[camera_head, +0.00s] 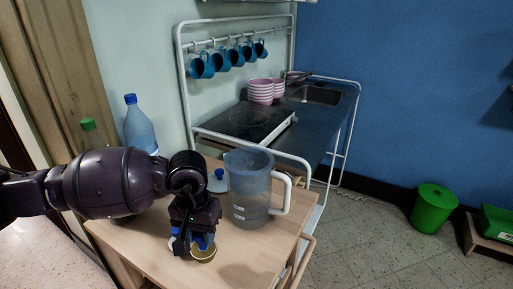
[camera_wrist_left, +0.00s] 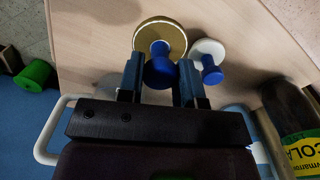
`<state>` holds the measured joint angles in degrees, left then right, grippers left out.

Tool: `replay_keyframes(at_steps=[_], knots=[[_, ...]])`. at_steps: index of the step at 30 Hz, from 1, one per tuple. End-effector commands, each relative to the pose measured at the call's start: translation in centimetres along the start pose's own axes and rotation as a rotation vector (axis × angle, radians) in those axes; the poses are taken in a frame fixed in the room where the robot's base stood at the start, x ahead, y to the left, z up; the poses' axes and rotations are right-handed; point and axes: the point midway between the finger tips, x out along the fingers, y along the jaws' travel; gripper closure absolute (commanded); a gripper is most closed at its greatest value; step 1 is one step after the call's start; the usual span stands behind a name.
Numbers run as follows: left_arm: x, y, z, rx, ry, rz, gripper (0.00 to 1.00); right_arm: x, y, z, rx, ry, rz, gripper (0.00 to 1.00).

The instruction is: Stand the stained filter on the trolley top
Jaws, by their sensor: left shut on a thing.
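The stained filter, a yellow-brown disc (camera_wrist_left: 160,34) with a blue knob (camera_wrist_left: 160,72), is between the fingers of my left gripper (camera_wrist_left: 160,88) in the wrist view. The gripper is shut on the knob. In the head view my left gripper (camera_head: 194,236) points down over the wooden trolley top (camera_head: 133,238), with the stained disc (camera_head: 204,256) just below it. I cannot tell whether the disc touches the wood. A white filter (camera_wrist_left: 208,46) with a blue knob is beside it, partly hidden by the gripper in the head view. My right gripper is not in view.
A clear jug (camera_head: 250,195) with a handle stands close right of the gripper. Another white disc with a blue knob (camera_head: 218,183) is behind it. A blue bottle (camera_head: 139,128) and a green-capped bottle (camera_head: 90,134) stand at the back left. The trolley's front left is clear.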

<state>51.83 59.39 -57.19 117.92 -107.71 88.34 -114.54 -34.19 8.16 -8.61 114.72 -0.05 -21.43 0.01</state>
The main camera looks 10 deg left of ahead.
Motion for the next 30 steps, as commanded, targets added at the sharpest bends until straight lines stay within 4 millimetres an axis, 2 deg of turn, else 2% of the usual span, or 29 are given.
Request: replay_keyframes(at_steps=[3, 7, 13, 16, 18, 24, 30], knots=[[-0.8, 0.2, -0.1, 0.004, 0.004, -0.002, 1.0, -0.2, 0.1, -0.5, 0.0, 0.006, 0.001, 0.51], [-3.2, 2.3, -0.4, 0.029, 0.009, -0.001, 1.0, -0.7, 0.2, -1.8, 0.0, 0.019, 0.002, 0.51], [-10.1, 7.1, -0.2, 0.017, 0.014, -0.004, 1.0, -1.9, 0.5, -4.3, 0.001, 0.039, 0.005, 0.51], [-13.3, 8.6, 0.5, -0.087, 0.014, -0.006, 1.0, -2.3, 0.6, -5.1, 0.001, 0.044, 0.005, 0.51], [-14.4, 8.8, 0.9, -0.172, 0.011, -0.009, 1.0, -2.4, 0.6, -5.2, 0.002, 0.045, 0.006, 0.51], [-15.1, 7.7, 1.6, -0.391, 0.013, -0.015, 1.0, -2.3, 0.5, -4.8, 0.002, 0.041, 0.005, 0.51], [-14.9, 7.2, 1.8, -0.495, 0.015, -0.018, 1.0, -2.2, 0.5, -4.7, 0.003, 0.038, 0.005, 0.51]])
